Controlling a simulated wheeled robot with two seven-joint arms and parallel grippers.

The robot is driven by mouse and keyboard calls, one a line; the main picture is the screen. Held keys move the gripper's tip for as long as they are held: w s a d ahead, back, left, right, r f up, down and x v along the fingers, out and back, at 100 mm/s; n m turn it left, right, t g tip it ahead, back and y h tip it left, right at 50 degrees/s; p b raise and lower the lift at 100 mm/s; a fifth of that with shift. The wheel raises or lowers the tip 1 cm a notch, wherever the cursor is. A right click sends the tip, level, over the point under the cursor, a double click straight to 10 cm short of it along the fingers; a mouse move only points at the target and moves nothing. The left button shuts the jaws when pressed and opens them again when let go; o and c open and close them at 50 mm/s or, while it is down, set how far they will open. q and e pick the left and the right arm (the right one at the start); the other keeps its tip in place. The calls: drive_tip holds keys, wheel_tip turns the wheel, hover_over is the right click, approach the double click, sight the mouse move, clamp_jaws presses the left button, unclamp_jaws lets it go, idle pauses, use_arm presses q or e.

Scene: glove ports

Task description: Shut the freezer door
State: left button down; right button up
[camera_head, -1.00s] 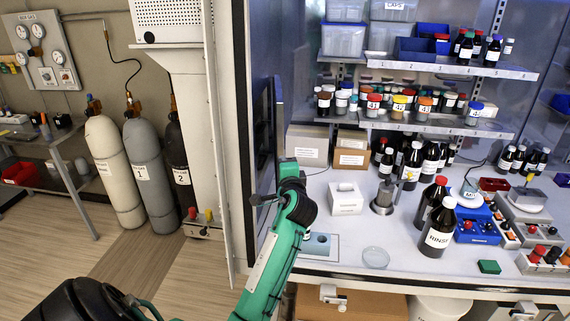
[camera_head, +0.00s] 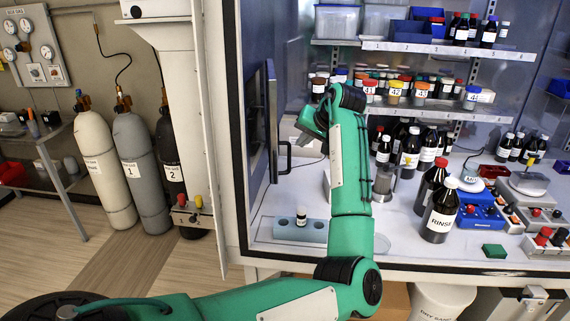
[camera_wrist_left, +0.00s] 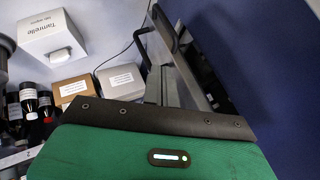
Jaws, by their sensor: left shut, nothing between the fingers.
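The freezer door (camera_head: 272,125) stands out from the left wall of the enclosure, seen nearly edge-on in the head view. Its dark handle (camera_head: 288,155) sticks out to the right. How far the door stands open is hard to tell. My left gripper (camera_head: 303,136) is shut and empty, a little right of the door near handle height, with a gap visible in the head view. Its fingertips are hard to make out. My right gripper is out of view.
A rack (camera_head: 300,231) with a small vial stands below the gripper. Dark bottles, including the rinse bottle (camera_head: 440,212), stand right of my arm. Shelves (camera_head: 425,47) of jars are behind. In the wrist view a white box (camera_wrist_left: 50,38) and cartons lie left of the door.

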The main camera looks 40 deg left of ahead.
use_arm(q)
drive_tip(key=a+f+h+p, duration=0.1)
drive_tip(key=a+f+p, duration=0.4)
drive_tip(key=a+f, duration=0.1)
drive_tip(key=shift+s+a+f+n, duration=0.15)
drive_tip(key=shift+a+f+n, duration=0.1)
drive_tip(key=shift+f+n, duration=0.15)
idle(0.3)
